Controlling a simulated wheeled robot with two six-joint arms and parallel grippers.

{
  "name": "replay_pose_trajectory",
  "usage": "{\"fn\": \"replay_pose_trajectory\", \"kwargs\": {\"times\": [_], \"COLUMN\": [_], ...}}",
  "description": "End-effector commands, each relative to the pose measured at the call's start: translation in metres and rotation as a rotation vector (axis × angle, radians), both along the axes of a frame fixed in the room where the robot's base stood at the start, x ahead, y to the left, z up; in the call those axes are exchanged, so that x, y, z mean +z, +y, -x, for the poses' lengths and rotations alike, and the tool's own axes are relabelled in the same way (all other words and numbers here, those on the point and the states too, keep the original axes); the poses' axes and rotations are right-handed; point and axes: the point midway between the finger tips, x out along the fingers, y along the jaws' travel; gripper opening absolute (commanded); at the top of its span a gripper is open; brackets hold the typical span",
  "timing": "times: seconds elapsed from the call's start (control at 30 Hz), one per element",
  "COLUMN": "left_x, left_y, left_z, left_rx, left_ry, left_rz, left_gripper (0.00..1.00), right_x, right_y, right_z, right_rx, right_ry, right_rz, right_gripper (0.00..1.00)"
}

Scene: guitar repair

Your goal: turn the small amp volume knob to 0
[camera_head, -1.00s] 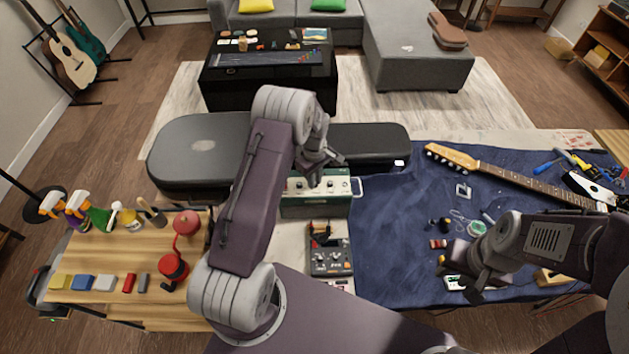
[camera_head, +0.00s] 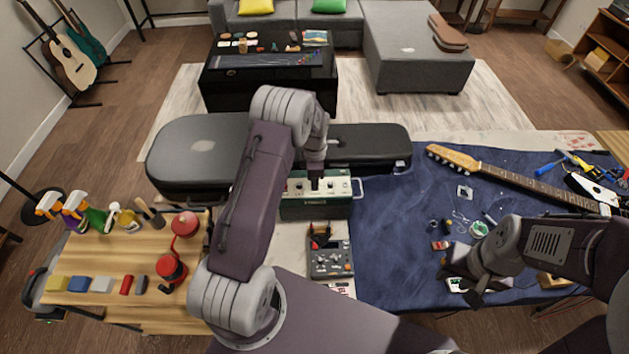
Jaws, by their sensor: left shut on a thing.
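The small amp (camera_head: 316,208) is a green box with a light control panel (camera_head: 334,185) on top and a handle at its right side. It stands at the far end of the work surface. My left gripper (camera_head: 315,186) points down onto the middle of that panel and is shut on a knob there. The gripper hides that knob, so its marking and setting cannot be read. Other small dark knobs show on the panel to either side. My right gripper (camera_head: 474,291) hangs low over the blue cloth, apart from the amp. Its finger gap is not clear.
A black guitar case (camera_head: 367,146) lies behind the amp. A grey device with knobs (camera_head: 331,259) stands in front of it. A blue cloth (camera_head: 392,232) with an electric guitar (camera_head: 510,176) and small parts lies right. A wooden table (camera_head: 110,256) with bottles stands left.

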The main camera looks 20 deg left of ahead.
Motion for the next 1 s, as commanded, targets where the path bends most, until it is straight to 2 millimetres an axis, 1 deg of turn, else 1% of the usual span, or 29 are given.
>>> {"fn": "replay_pose_trajectory", "kwargs": {"times": [0.2,0.4,0.93,0.97,1.0], "left_x": [0.0019,0.0022,0.0025,0.0025,0.0025], "left_y": [0.0002,0.0003,0.0002,0.0003,0.0002], "left_z": [-0.0022,-0.0024,-0.0029,-0.0030,-0.0029], "left_rx": [0.107,0.160,0.179,0.179,0.179], "left_ry": [-0.006,-0.007,-0.009,-0.009,-0.009], "left_rz": [-0.001,-0.001,0.000,0.000,0.000], "left_gripper": [0.00,0.00,0.00,0.22,0.33], "right_x": [-0.0009,-0.0013,-0.0013,-0.0013,-0.0013], "right_y": [0.0000,0.0000,0.0000,0.0000,0.0000], "right_z": [0.0000,0.0000,0.0000,0.0000,0.0000], "right_rx": [0.000,0.000,0.000,0.000,0.000], "right_ry": [0.000,0.000,0.000,0.000,0.000], "right_rz": [0.000,0.000,0.000,0.000,0.000], "right_gripper": [0.36,0.36,0.36,0.36,0.36]}}
